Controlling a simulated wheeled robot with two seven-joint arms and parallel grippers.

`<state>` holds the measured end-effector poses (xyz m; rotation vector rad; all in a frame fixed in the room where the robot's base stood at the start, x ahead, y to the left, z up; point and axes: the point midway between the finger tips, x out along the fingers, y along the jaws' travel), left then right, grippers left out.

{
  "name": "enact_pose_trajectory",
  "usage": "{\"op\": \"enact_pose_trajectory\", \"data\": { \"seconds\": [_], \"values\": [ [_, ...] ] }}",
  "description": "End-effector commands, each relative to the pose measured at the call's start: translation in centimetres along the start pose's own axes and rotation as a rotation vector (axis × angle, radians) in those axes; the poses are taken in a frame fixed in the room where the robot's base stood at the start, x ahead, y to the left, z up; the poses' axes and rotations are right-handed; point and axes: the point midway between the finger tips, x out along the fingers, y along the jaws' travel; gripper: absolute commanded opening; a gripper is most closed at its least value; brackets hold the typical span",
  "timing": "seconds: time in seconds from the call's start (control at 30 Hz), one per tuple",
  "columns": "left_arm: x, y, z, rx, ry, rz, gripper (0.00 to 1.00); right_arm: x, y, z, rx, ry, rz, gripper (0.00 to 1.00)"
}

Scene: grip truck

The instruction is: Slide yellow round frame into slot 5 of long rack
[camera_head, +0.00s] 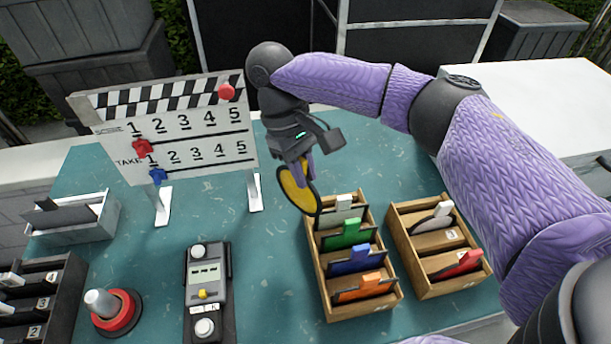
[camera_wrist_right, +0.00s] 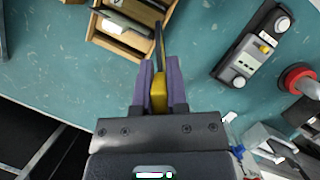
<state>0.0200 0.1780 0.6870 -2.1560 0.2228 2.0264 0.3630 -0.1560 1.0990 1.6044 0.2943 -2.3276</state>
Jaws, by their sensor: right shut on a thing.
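My right gripper (camera_head: 304,180) is shut on the yellow round frame (camera_head: 297,194), a dark-rimmed yellow disc held upright above the table. In the right wrist view its yellow tab (camera_wrist_right: 159,92) is between my purple fingertips (camera_wrist_right: 159,70), with the thin dark edge beyond. The longer wooden rack (camera_head: 328,283) stands just right of the disc and appears to be the long rack. It holds pieces with white (camera_head: 344,203), green (camera_head: 351,230), blue (camera_head: 360,257) and orange (camera_head: 372,281) tabs. I cannot read its slot numbers. The disc appears above and beside its far left corner. My left gripper is out of view.
A shorter wooden rack (camera_head: 397,246) with white- and red-tabbed pieces stands at right. A clapperboard (camera_head: 180,140) stands behind on the left. A dark numbered rack (camera_head: 64,290), red button (camera_head: 112,312) and control box (camera_head: 207,290) are at left.

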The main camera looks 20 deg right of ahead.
Motion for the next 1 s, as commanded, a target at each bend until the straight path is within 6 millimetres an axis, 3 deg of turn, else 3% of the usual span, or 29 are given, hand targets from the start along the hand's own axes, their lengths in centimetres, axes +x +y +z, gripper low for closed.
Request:
{"op": "enact_pose_trajectory", "data": {
  "seconds": [0.03, 0.3, 0.57, 0.73, 1.0],
  "values": [
    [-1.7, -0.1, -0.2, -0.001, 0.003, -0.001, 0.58, -1.4, 0.4, 0.2, -0.041, 0.001, 0.016, 0.0],
    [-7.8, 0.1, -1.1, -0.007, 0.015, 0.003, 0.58, -4.4, 4.0, 0.2, -0.379, -0.007, 0.145, 0.0],
    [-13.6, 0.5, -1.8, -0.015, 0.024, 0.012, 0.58, -5.5, 8.5, 1.6, -0.765, -0.022, 0.293, 0.0],
    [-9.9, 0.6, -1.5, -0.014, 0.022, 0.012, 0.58, -0.6, 10.1, 0.4, -0.888, -0.029, 0.351, 0.0],
    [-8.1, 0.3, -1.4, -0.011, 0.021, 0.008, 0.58, 1.2, 10.2, -0.2, -0.905, -0.029, 0.358, 0.0]
  ]
}}
